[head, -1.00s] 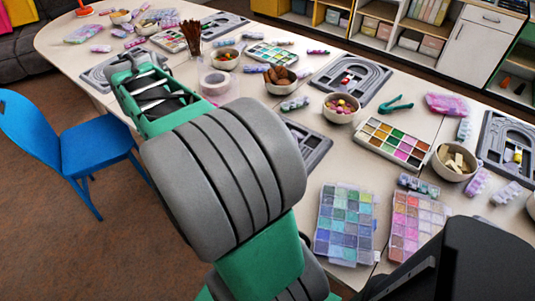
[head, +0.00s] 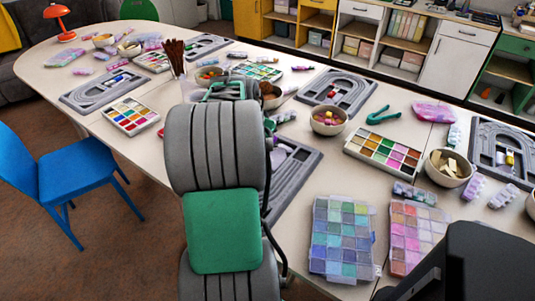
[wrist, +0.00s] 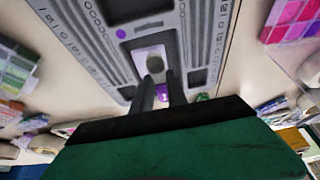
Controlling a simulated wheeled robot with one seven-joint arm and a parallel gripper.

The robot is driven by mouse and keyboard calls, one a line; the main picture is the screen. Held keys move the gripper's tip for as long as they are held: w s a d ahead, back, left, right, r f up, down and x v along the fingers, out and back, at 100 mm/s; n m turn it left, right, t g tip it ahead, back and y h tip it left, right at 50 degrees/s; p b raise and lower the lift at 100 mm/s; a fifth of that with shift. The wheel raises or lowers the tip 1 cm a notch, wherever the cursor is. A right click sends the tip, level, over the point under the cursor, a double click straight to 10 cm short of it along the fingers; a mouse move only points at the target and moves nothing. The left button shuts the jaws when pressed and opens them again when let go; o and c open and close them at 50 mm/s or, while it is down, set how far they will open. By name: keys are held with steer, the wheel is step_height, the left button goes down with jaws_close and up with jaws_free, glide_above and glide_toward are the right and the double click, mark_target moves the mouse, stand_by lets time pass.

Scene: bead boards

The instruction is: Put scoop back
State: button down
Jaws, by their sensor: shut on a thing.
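In the wrist view my gripper (wrist: 159,80) points its two dark fingers at a grey bead board with grooves (wrist: 105,38). The fingers are shut on a small pale piece with a grey oval hollow (wrist: 151,62), which looks like the scoop. It shows against the board; I cannot tell whether it touches it. A purple piece (wrist: 162,91) shows between the fingers, nearer the hand. In the head view the same board seems to be the one right of my arm (head: 303,165), partly covered by it. My arm hides the fingers and the scoop there.
Two clear bead cases (head: 343,238) lie at the front right. A colourful bead tray (head: 384,153), a bowl of beads (head: 329,120) and a green tool (head: 390,109) lie right of the arm. A jar of brown sticks (head: 175,62) stands behind it. A blue chair (head: 75,177) is at left.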

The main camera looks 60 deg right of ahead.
mark_target(268, 162)
steer(key=shift+s+d+f, duration=0.25)
steer(key=shift+d+f, duration=0.05)
steer(key=shift+f, duration=0.1)
steer(key=f, duration=0.3)
steer(key=shift+s+d+f, duration=0.25)
steer(key=shift+f, duration=0.2)
steer(key=shift+f+b, duration=0.3)
steer(key=shift+b, duration=0.05)
steer(key=c, duration=1.3)
jaws_free()
steer(key=shift+r, duration=0.1)
